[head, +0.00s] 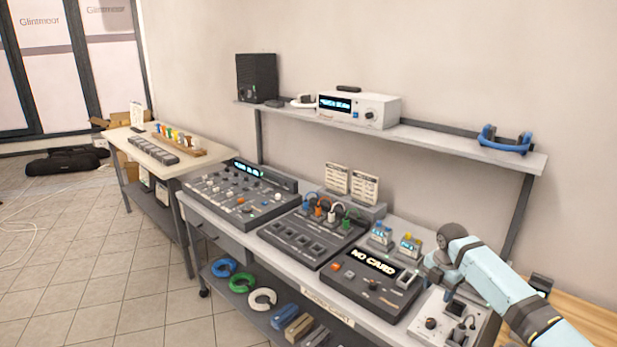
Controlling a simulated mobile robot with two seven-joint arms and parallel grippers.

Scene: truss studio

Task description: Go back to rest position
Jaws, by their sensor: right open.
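My right arm comes in from the lower right in pale blue. Its gripper (447,285) hangs at the right end of the workbench, in front of a small pale panel with dark knobs (431,323). The gripper is small in the picture and partly covered by the arm; it is open, and I see nothing held in it. A dark device with a lit "NO CARD" display (372,262) stands just left of it. My left gripper is not in view.
The workbench also holds a mixing console (238,193) and a dark panel with coloured plugs (312,234). A shelf (410,137) runs above, with a white device (358,109) and a blue headset (505,142). Tiled floor (140,290) lies open at left.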

